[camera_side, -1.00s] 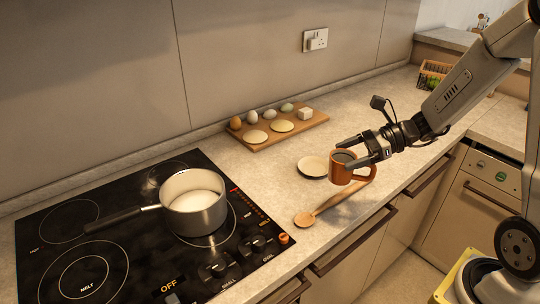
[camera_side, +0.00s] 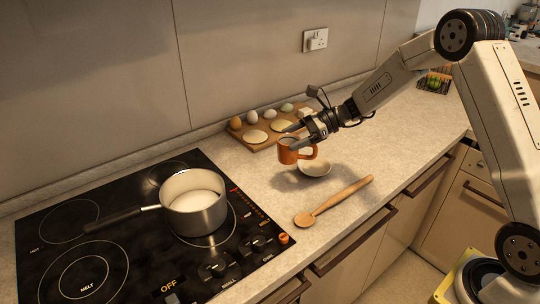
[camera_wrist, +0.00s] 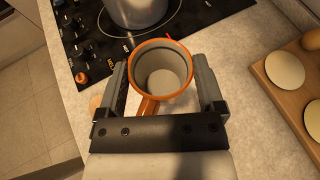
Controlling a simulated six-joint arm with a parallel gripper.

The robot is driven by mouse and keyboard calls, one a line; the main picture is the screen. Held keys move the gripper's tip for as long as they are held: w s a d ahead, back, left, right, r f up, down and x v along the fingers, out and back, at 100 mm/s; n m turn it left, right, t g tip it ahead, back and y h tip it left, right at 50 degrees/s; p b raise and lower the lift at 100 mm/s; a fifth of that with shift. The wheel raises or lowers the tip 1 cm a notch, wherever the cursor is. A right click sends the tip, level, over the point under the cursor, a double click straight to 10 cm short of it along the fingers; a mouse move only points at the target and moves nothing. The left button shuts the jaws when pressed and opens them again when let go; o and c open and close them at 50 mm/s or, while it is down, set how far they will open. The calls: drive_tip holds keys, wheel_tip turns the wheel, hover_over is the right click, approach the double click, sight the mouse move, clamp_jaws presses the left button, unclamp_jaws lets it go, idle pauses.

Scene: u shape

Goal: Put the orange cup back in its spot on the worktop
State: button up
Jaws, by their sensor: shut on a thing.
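The orange cup (camera_side: 289,152) is upright between the fingers of my gripper (camera_side: 296,139), which is shut on it. In the wrist view the cup (camera_wrist: 161,70) shows its orange rim and pale inside, with a finger on each side. Its handle points toward my wrist. In the side view the cup appears above the worktop (camera_side: 262,190), in front of the wooden board (camera_side: 262,145) and beside a small pale bowl (camera_side: 315,166). The exact gap beneath the cup is hard to judge.
A wooden spoon (camera_side: 335,201) lies on the worktop near its front edge. A steel pot (camera_side: 194,205) of white liquid stands on the black hob (camera_side: 140,262) at left. The board holds eggs and round pale pieces. Bare worktop lies between hob and bowl.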

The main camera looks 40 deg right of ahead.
drive_tip(key=w+a+f, duration=0.2)
drive_tip(key=w+a, duration=0.1)
drive_tip(key=w, duration=0.2)
drive_tip(key=shift+w+n, duration=0.25)
drive_tip(key=shift+n, duration=0.05)
drive_tip(key=shift+f, duration=0.15)
drive_tip(key=shift+f, duration=3.2)
drive_tip(key=shift+f, duration=0.65)
drive_tip(key=o, duration=1.3)
drive_tip(key=shift+g, duration=0.3)
drive_tip(key=shift+c, duration=0.2)
drive_tip(key=shift+d, duration=0.1)
drive_tip(key=v, duration=0.7)
drive_tip(key=shift+s+d, duration=0.2)
drive_tip(key=shift+d, duration=0.1)
